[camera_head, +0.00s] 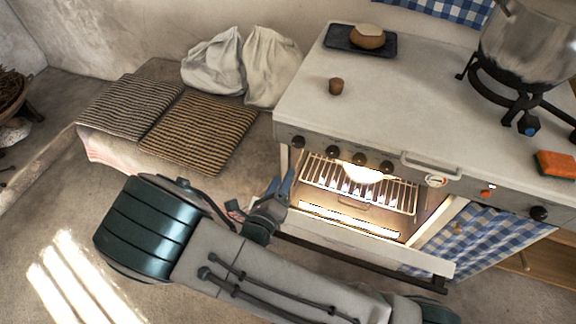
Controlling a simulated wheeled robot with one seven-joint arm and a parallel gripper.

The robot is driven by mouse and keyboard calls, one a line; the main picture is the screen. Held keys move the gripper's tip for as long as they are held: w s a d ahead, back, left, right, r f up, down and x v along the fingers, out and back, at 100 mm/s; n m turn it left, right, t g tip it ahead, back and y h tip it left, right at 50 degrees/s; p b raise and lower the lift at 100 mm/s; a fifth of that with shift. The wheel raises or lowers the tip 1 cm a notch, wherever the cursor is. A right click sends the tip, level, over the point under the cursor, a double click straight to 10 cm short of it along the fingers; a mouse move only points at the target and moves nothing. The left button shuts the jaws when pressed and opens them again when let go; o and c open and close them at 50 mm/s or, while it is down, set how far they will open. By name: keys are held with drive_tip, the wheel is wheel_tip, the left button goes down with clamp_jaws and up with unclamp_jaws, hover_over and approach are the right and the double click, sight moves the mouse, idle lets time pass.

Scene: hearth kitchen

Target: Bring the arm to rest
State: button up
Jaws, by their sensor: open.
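My arm reaches across the lower part of the view, bent at a large teal joint at the left. My gripper (264,202) shows just above the forearm, in front of the oven's left side. Its fingers are apart and I see nothing held between them. Part of the gripper and wrist is hidden behind my own arm.
The stove (420,110) has a lit open oven (360,190) with a wire rack, close to my gripper. Striped cushions (200,132) and sacks (270,65) lie left.

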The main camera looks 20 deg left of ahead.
drive_tip(key=shift+s+a, duration=0.1)
drive_tip(key=shift+s, duration=1.05)
drive_tip(key=w+d+r+m+g+h+p, duration=0.1)
drive_tip(key=d+r+m+g+h, duration=0.3)
drive_tip(key=d+m, duration=0.4)
drive_tip(key=d+r+m+g+h, duration=0.2)
drive_tip(key=d+r+m+g, duration=0.1)
drive_tip(key=d+m+g, duration=0.45)
drive_tip(key=w+d+r+m+g+h+p, duration=0.1)
drive_tip(key=d+r+m+g+h, duration=0.25)
drive_tip(key=d+m, duration=0.55)
drive_tip(key=s+d+r+m+y, duration=0.2)
drive_tip(key=r+m+y, duration=0.3)
drive_tip(key=m, duration=0.6)
drive_tip(key=s+d+r+m+y+p, duration=0.1)
drive_tip(key=s+d+r+m+y, duration=0.2)
drive_tip(key=r+m, duration=0.4)
drive_tip(key=shift+s+d+r+m+y, duration=0.35)
drive_tip(key=shift+s+m+y, duration=0.35)
drive_tip(key=shift+m+y, duration=0.95)
